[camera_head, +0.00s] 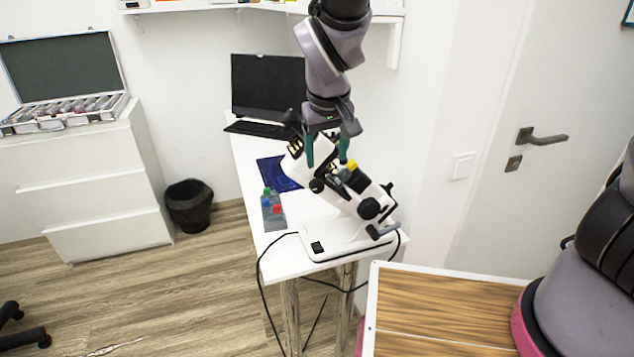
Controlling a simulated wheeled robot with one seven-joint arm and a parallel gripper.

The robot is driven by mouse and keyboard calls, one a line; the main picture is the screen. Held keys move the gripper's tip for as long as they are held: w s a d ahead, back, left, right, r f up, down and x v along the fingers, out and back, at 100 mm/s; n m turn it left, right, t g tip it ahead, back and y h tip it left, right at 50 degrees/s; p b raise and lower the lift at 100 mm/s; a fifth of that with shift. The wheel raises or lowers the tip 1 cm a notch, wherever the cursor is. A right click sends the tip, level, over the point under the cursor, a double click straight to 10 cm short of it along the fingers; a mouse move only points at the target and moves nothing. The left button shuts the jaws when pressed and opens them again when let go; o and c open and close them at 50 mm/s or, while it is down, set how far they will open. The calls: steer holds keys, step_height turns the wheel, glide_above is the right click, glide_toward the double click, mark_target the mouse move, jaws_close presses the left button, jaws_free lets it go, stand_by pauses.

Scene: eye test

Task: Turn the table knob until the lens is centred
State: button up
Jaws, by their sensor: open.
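A white tilted instrument (330,195), which looks like a lens meter, stands on a white table (258,158). A large round black knob (369,208) is low on its near side. A smaller black knob (317,185) is higher up on the left. I cannot tell which one is the table knob. A yellow part (351,165) sits on top of the body. My gripper (327,161) has teal fingers, open and pointing down, over the instrument's upper part. It appears empty; I cannot tell if it touches anything. I cannot make out the lens.
A grey holder with coloured caps (273,212) and a blue mat (277,172) lie left of the instrument. A laptop (268,88) stands behind. A black cable (262,285) hangs off the front edge. A wood-topped surface (440,305) is at the lower right.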

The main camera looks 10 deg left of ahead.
mark_target(318, 183)
steer(key=shift+n+t, duration=0.3)
steer(key=x, duration=0.3)
steer(key=a+x, duration=0.1)
steer(key=x, duration=0.2)
steer(key=s+a+x, duration=0.1)
steer(key=x, duration=0.3)
steer(key=shift+f, duration=0.2)
jaws_close()
steer(key=shift+d, duration=0.1)
steer(key=shift+w+d+f+g+y, duration=0.1)
steer(key=shift+d+g+y, duration=0.05)
steer(key=shift+g+y, duration=0.45)
